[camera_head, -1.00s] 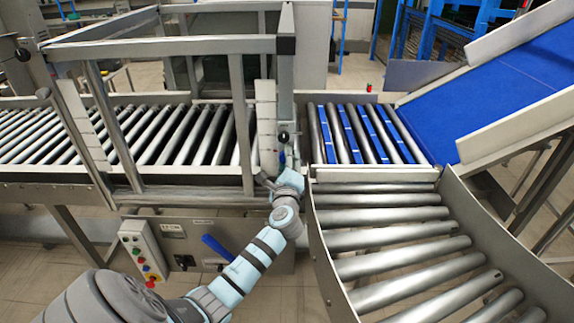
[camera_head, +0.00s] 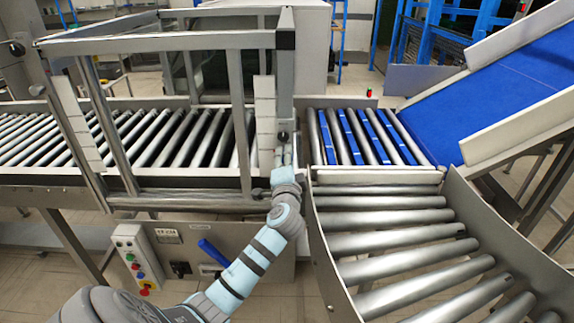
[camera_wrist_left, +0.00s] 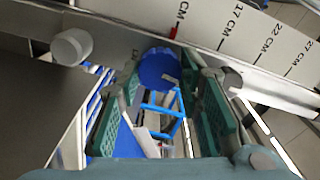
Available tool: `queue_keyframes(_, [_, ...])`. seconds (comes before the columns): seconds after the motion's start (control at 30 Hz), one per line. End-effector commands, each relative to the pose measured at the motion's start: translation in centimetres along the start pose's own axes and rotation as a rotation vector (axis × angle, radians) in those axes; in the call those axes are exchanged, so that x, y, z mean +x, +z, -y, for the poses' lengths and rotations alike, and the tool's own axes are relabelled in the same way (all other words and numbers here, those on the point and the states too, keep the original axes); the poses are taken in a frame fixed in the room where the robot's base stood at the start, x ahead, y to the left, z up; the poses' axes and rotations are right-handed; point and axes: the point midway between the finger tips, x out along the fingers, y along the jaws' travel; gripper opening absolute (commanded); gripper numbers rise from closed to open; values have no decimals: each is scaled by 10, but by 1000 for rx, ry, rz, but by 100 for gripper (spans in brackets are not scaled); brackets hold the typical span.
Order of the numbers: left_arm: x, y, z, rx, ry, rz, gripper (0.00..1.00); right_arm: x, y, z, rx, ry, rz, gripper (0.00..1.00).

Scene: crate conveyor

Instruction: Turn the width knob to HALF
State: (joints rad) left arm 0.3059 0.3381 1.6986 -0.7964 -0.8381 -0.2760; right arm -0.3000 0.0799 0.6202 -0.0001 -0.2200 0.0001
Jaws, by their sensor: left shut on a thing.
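The blue round knob (camera_wrist_left: 158,68) shows in the left wrist view, between the green-padded fingers of my left gripper (camera_wrist_left: 163,85), which is shut on it. A white scale (camera_wrist_left: 225,30) with centimetre marks runs behind the knob, with a red pointer by it. No HALF mark can be read. In the head view my left gripper (camera_head: 284,162) points away from me at the right end of the framed roller section; its fingers and the knob are largely hidden there. My right gripper is not in view.
A metal frame (camera_head: 160,45) stands over the roller conveyor (camera_head: 170,140), left of the gripper. A curved roller section (camera_head: 400,235) lies to the right, with a blue belt (camera_head: 510,90) beyond. A button panel (camera_head: 137,258) and blue lever (camera_head: 213,252) are below.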

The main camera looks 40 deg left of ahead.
Motion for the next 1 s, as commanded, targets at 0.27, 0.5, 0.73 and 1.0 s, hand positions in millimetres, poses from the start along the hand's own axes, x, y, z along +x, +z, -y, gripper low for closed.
queue_keyframes(0.27, [0, 1, -1, -131, 1, 1, 5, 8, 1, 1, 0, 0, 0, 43])
queue_keyframes(0.5, [0, 0, 0, -172, 2, 1, 5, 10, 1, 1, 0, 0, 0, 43])
queue_keyframes(0.73, [0, 0, 0, -175, 2, 1, 5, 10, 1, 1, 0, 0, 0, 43])
queue_keyframes(1.0, [0, 0, 0, -174, 1, 1, 53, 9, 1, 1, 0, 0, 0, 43])
